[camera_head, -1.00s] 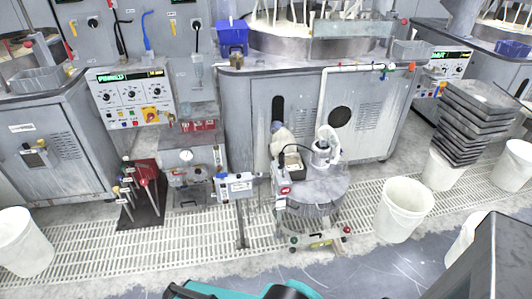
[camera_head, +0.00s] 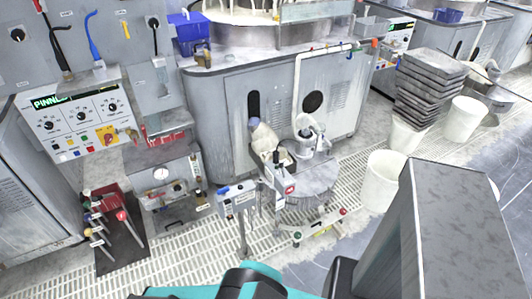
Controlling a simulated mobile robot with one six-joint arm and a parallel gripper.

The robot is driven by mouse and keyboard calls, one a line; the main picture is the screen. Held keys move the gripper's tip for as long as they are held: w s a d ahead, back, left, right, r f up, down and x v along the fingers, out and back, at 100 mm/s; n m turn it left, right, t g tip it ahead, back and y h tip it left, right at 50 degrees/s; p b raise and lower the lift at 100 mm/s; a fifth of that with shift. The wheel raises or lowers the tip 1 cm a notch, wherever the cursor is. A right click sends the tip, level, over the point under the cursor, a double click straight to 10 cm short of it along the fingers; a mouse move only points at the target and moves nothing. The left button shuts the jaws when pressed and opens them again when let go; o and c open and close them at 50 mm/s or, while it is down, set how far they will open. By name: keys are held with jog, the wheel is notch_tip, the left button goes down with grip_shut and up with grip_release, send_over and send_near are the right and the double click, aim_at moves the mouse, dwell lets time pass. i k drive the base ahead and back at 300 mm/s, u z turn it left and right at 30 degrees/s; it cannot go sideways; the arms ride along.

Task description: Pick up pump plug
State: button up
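No plug is labelled as the pump plug, so I cannot tell which one it is. A black plug (camera_head: 154,22) with a hanging black cord sits in a wall outlet at the upper left. A blue cord (camera_head: 93,42) and a black cord (camera_head: 53,40) hang on the wall to its left, above the control panel. A small white pump-like unit (camera_head: 312,138) stands on the round drum (camera_head: 312,182) in the middle. My gripper is not in view; whether it holds anything is hidden.
The large grey polishing machine (camera_head: 220,115) fills the centre. Stacked grey trays (camera_head: 430,80) and white buckets (camera_head: 382,182) stand at the right. Grated floor (camera_head: 205,250) runs in front.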

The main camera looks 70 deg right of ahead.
aim_at(276, 156)
jog(key=z, duration=0.4)
jog(key=i, duration=0.7)
jog(key=z, duration=0.75)
jog(key=i, duration=0.5)
jog(key=z, duration=0.25)
